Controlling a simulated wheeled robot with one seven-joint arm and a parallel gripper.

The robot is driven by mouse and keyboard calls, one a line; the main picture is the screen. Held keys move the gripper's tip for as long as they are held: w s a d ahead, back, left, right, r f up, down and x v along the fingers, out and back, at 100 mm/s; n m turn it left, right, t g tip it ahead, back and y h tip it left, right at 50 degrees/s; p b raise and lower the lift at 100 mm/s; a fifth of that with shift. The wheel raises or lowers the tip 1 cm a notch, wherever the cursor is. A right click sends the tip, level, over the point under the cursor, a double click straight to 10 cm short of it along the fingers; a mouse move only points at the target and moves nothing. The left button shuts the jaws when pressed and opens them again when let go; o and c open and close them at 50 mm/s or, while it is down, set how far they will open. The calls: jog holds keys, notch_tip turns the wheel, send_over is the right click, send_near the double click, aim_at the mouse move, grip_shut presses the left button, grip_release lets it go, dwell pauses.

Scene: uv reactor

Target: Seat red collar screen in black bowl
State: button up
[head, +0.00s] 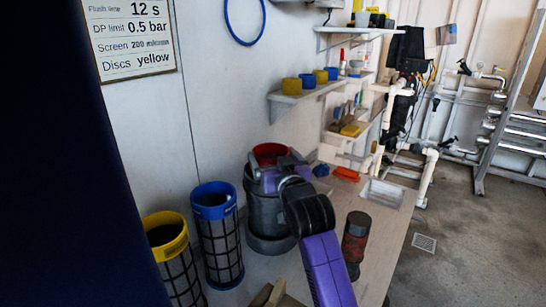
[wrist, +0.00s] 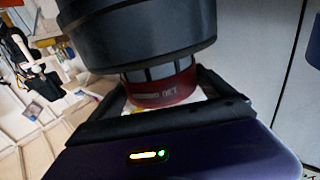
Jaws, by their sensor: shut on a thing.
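The red collar screen (head: 270,151) stands at the mouth of the black bowl (head: 262,215) in the head view. In the wrist view the red collar (wrist: 165,92) shows pale lettering, with a short grey stretch of screen between it and the dark bowl rim (wrist: 150,55). The collar stands a little clear of the rim; the lower screen is hidden inside the bowl. My gripper (wrist: 168,84) is shut on the red collar screen, a finger on either side. In the head view my purple and black arm hides part of the bowl.
A blue-collared screen (head: 213,200) and a yellow-collared screen (head: 165,232) stand left of the bowl. A dark cylinder with red bands (head: 355,240) stands on the bench to the right. Shelves (head: 305,95) hold yellow and blue cups behind.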

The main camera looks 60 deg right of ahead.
jog(key=shift+f+b, duration=0.85)
jog(key=shift+f, duration=0.4)
jog(key=o, duration=1.8)
jog(key=shift+c, duration=0.2)
jog(key=v, duration=0.8)
